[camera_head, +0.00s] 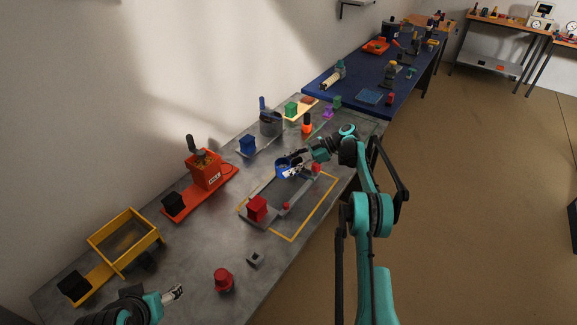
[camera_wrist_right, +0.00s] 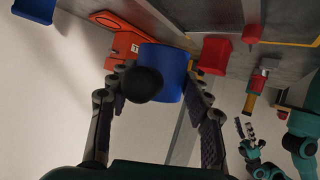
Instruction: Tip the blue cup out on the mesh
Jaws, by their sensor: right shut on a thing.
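The blue cup (camera_head: 282,167) is held by my right gripper (camera_head: 295,169), over the far end of the yellow-outlined area. In the right wrist view the blue cup (camera_wrist_right: 168,70) sits between both fingers, with a round black knob (camera_wrist_right: 143,84) in front hiding part of it. Its opening and contents cannot be seen. The mesh (camera_head: 124,242) lies in a yellow frame at the left of the bench, well apart from the cup. My left gripper (camera_head: 174,294) is low in the head view, near the bench's front; its finger gap is unclear.
A red mill (camera_head: 206,170) stands between the cup and the mesh. A red cube-shaped container (camera_head: 257,208) stands in the yellow outline (camera_head: 313,218). A red round-topped piece (camera_head: 223,280) and a small grey block (camera_head: 255,259) are nearer. Bare bench lies right of the mesh.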

